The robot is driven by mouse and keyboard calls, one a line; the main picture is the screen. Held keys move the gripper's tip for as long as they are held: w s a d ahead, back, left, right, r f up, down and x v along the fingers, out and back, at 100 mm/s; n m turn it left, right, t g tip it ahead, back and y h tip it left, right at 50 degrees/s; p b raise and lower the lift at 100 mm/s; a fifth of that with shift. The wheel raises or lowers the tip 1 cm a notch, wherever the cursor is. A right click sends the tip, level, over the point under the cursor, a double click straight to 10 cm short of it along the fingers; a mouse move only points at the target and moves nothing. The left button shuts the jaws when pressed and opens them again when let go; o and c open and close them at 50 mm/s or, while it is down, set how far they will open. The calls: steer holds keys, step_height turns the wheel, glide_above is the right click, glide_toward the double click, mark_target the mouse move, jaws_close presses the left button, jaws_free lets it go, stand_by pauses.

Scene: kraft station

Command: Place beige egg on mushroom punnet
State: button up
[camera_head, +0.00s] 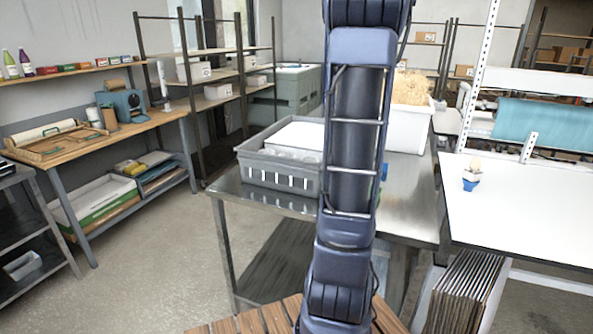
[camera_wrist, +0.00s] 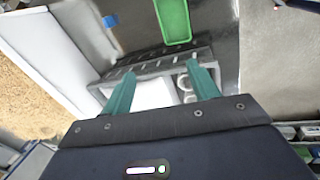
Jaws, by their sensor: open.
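My gripper (camera_wrist: 163,71) is open in the wrist view, with two teal fingers apart and nothing visible between them. It points down toward the grey crate. A green tray (camera_wrist: 173,20), possibly the mushroom punnet, lies on the steel table beyond the crate; nothing is visible on the part in view, and its far end is cut off. I cannot identify a beige egg for certain. A small beige rounded thing (camera_head: 475,163) sits above a blue-and-white holder (camera_head: 470,183) on the white table at right.
The grey crate (camera_head: 251,176) stands on the steel table (camera_head: 408,215), with a white panel and pale round items inside. A white bin (camera_head: 407,130) of straw-coloured filling stands at the back. A small blue object (camera_wrist: 109,20) lies near it. The white table's top (camera_head: 530,205) is mostly clear.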

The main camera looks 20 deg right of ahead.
steer(key=s+a+f+m+t, duration=0.15)
steer(key=s+a, duration=0.25)
steer(key=a, duration=0.7)
steer(key=s+a+f+m, duration=0.15)
steer(key=s+a, duration=0.25)
steer(key=a, duration=0.8)
steer(key=s+a+f+m+t+y, duration=0.1)
steer(key=s+a+f+m+y, duration=0.1)
steer(key=s+a+f+m, duration=0.2)
steer(key=s+a+f, duration=0.3)
steer(key=s+a, duration=0.5)
steer(key=s, duration=0.1)
steer(key=shift+f, duration=0.2)
